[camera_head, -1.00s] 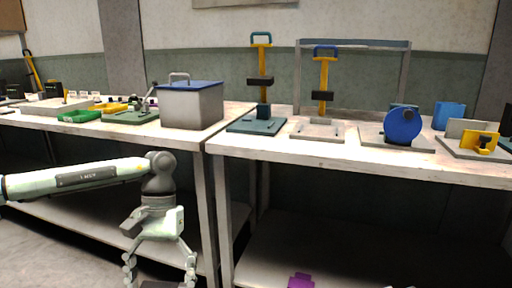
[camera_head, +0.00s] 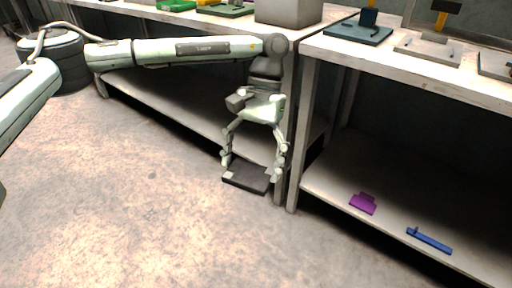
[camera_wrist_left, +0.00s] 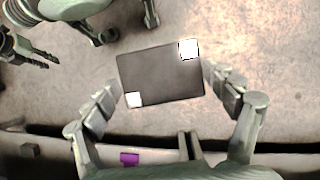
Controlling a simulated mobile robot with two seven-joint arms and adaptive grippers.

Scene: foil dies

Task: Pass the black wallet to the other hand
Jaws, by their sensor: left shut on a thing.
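The black wallet (camera_head: 246,176) is a flat dark rectangle in the head view, held above the floor in front of the table legs. My left gripper (camera_head: 252,168) points down and is shut on it, with a finger at each side. In the left wrist view, the wallet (camera_wrist_left: 160,76) lies between the fingers of my left gripper (camera_wrist_left: 163,84), with a white square at two opposite corners.
A lower shelf carries a purple piece (camera_head: 363,203) and a blue bar (camera_head: 429,240). The purple piece also shows in the left wrist view (camera_wrist_left: 129,158). The table (camera_head: 420,70) stands above the shelf, its legs close to my left gripper. The floor at the front is clear.

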